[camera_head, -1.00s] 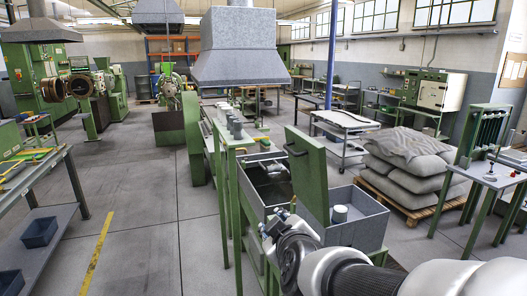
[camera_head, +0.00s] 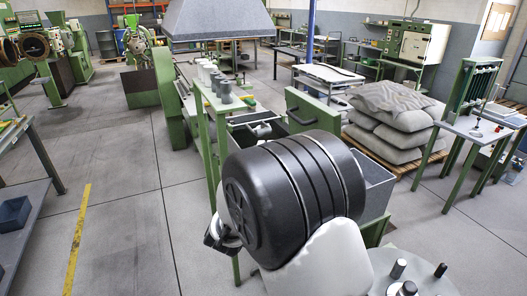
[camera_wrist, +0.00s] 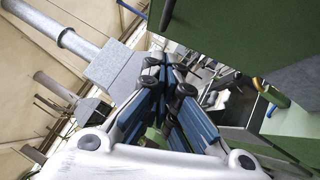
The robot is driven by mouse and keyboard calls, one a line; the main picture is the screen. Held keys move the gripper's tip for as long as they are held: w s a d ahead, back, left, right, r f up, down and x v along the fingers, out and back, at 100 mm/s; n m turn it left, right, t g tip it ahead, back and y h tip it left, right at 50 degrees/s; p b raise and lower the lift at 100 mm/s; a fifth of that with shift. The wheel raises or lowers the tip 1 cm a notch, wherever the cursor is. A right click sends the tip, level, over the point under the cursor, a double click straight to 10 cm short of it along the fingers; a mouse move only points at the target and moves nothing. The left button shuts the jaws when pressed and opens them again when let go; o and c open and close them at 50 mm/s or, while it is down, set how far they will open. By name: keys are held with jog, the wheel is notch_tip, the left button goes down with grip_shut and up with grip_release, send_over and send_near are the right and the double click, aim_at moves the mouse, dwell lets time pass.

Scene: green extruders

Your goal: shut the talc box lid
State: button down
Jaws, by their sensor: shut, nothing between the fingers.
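The talc box (camera_head: 378,185) is a grey metal box on the green bench, and my arm hides much of it in the head view. Its green lid (camera_head: 318,110) stands up, open, with a dark handle (camera_head: 299,113) on its left face; its lower part is hidden behind my arm. My gripper (camera_wrist: 168,75) is shut and empty in the wrist view. A large green panel, apparently the lid (camera_wrist: 235,45), fills the upper right of the wrist view, beside the fingers. I cannot tell whether they touch.
Several grey cylinders (camera_head: 222,90) stand on a narrow green stand left of the box. Stacked sacks (camera_head: 395,125) on a pallet lie to the right. A grey hood (camera_head: 215,20) hangs behind. The floor at left is open.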

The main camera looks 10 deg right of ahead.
jog(key=w+d+r+b, duration=0.1)
jog(key=w+d+r, duration=0.2)
jog(key=w+d, duration=0.3)
jog(key=shift+w, duration=0.35)
jog(key=shift+d+r, duration=0.1)
jog(key=shift+d, duration=0.05)
